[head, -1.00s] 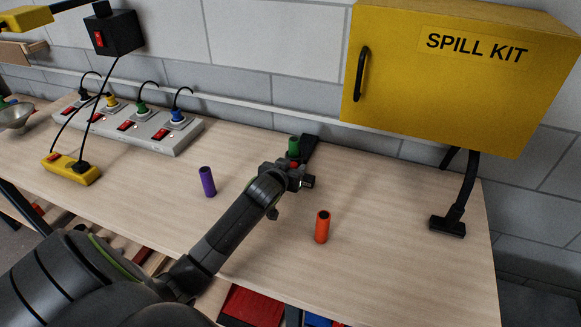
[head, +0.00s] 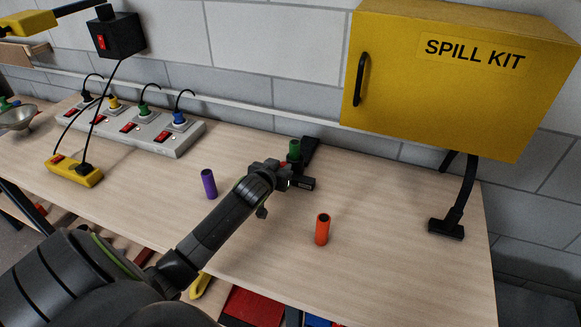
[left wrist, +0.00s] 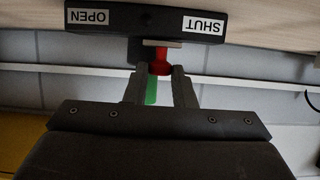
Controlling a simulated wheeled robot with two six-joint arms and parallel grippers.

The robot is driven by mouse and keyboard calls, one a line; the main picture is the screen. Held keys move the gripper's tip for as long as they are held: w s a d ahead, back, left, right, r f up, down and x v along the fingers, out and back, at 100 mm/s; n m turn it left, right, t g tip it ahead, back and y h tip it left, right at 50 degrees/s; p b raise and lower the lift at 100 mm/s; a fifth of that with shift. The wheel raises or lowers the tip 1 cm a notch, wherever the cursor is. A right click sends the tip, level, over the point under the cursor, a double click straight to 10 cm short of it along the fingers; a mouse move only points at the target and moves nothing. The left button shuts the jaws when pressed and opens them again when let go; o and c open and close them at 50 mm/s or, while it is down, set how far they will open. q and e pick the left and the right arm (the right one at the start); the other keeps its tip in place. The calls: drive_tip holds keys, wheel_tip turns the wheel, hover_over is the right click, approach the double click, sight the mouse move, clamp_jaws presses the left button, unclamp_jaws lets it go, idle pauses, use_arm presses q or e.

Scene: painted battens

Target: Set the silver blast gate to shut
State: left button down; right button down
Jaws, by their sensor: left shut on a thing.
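The blast gate (left wrist: 120,17) shows in the left wrist view as a dark bar with a white OPEN label at left and a SHUT label at right, both upside down. A thin silver-grey plate with a red handle (left wrist: 160,66) sticks out from it, between the labels. My left gripper (left wrist: 160,72) is shut on the red handle. In the head view my left gripper (head: 284,172) is at the dark gate body (head: 308,152) near the back of the bench, hiding part of it. My right gripper is not in view.
A purple cylinder (head: 208,184) and an orange one (head: 322,229) stand on the bench (head: 400,255). A power strip (head: 150,133) is at back left. A yellow spill kit cabinet (head: 430,90) overhangs at right.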

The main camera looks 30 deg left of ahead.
use_arm(q)
drive_tip(key=shift+s+a, duration=0.25)
drive_tip(key=shift+a, duration=0.8)
drive_tip(key=shift+d, duration=0.1)
drive_tip(key=c, duration=1.5)
unclamp_jaws()
drive_tip(key=shift+o, duration=1.2)
drive_tip(key=shift+a, duration=0.25)
drive_tip(key=shift+d, duration=0.15)
drive_tip(key=shift+s+r, duration=0.15)
drive_tip(key=shift+s, duration=0.1)
drive_tip(key=b+v, duration=0.1)
drive_tip(key=v, duration=1.6)
